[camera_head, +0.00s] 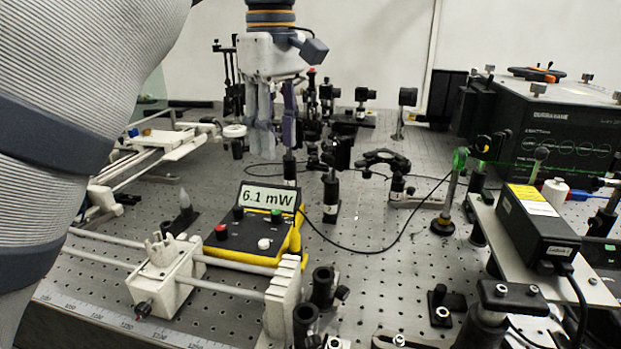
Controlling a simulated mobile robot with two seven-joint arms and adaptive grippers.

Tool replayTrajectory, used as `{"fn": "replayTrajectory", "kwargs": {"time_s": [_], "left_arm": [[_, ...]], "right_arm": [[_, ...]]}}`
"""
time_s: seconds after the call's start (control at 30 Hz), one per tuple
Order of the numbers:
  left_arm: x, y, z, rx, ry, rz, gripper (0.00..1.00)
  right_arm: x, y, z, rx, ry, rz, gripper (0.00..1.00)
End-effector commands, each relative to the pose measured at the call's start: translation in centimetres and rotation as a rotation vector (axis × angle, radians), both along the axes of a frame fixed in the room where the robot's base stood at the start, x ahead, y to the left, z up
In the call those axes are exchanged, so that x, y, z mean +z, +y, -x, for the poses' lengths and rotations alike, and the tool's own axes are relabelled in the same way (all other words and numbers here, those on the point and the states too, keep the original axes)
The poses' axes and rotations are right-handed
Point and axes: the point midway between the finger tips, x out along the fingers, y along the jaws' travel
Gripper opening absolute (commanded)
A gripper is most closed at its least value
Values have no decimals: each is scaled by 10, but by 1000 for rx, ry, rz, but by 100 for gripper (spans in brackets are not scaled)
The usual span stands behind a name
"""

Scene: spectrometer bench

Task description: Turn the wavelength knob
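A yellow and black meter (259,245) stands in the middle of the bench, with a tilted display (268,198) reading 6.1 mW. Its sloped top carries a red knob (221,231), a white knob (264,243), a green knob (276,215) and a black knob (238,212). No label shows which one is the wavelength knob. My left gripper (275,150) points down behind and above the display, apart from the knobs. Its fingers overlap in this view, so their opening is unclear. No held object is visible. My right gripper is not in view.
White rails with a carriage (165,275) lie in front of the meter. Black optic mounts stand behind it; one post (331,198) is close on its right. A black cable (385,248) loops across the bench. A large black laser box (540,125) stands at right.

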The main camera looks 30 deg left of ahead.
Motion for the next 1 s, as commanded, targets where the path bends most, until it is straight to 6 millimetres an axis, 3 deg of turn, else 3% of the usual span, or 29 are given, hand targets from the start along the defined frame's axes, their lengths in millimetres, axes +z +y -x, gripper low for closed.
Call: {"fn": "replayTrajectory", "kwargs": {"time_s": [0.17, 0.4, 0.53, 0.7, 0.93, 1.0], "left_arm": [[-20, 0, 2, 1, 3, 0, 36], [-82, 0, 2, 0, 2, 0, 36], [-106, 0, 2, -1, 1, 0, 36], [-119, 0, 2, 0, -1, 0, 36], [-120, 0, 2, -1, -1, 0, 36], [-120, 0, 2, -1, -1, 0, 20]], "right_arm": [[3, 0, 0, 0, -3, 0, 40], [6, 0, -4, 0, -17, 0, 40], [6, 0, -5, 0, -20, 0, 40], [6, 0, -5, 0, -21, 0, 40], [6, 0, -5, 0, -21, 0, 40], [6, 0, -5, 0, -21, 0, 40]]}}
